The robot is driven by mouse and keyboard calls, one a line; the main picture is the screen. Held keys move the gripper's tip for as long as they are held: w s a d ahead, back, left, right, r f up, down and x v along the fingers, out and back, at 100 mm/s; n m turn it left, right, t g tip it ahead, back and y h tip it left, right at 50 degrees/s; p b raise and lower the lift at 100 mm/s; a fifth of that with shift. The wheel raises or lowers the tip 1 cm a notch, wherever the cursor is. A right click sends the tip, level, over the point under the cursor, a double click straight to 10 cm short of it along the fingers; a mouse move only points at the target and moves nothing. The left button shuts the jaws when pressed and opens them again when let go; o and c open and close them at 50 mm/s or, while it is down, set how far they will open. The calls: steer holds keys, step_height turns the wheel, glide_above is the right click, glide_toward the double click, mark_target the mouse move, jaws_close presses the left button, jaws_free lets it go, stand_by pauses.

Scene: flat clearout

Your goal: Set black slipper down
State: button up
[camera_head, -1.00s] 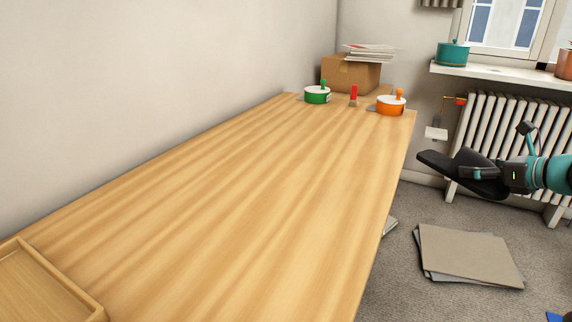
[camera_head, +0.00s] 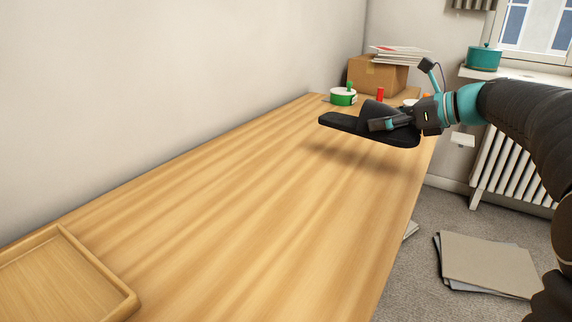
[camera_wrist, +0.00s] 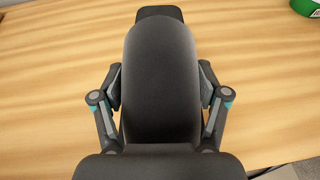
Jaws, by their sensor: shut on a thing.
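The black slipper (camera_head: 345,125) is held level above the far right part of the wooden table (camera_head: 230,190), with its shadow on the tabletop below and apart from it. My gripper (camera_head: 385,124) is shut on the slipper. In the wrist view the slipper (camera_wrist: 160,75) fills the middle, with a finger of my gripper (camera_wrist: 160,95) on each side of it. The slipper's underside and its exact height above the table cannot be told.
A green-and-white round container (camera_head: 343,97), a red object (camera_head: 380,94) and a cardboard box (camera_head: 377,75) with papers stand at the far end. A wooden tray (camera_head: 65,275) is at near left. The middle tabletop is clear. Flat boards (camera_head: 490,263) lie on the floor.

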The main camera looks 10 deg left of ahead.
mark_target(362, 118)
steer(key=shift+n+g, duration=0.5)
steer(key=a, duration=0.1)
steer(key=s+a, duration=0.1)
steer(key=a, duration=0.1)
steer(key=a+r, duration=0.1)
steer(key=a, duration=0.1)
steer(key=shift+s, duration=0.2)
steer(key=x, duration=0.4)
steer(key=s+x, duration=0.1)
steer(key=x, duration=0.3)
steer(key=f+b+x, duration=0.1)
steer(key=x, duration=0.4)
steer(key=shift+s+f, duration=0.1)
steer(key=shift+s, duration=0.2)
steer(key=shift+y, duration=0.3)
steer(key=shift+f+b, duration=0.3)
steer(key=shift+f, duration=1.75)
steer(key=shift+f, duration=0.1)
steer(key=o, duration=1.3)
steer(key=shift+c, duration=0.2)
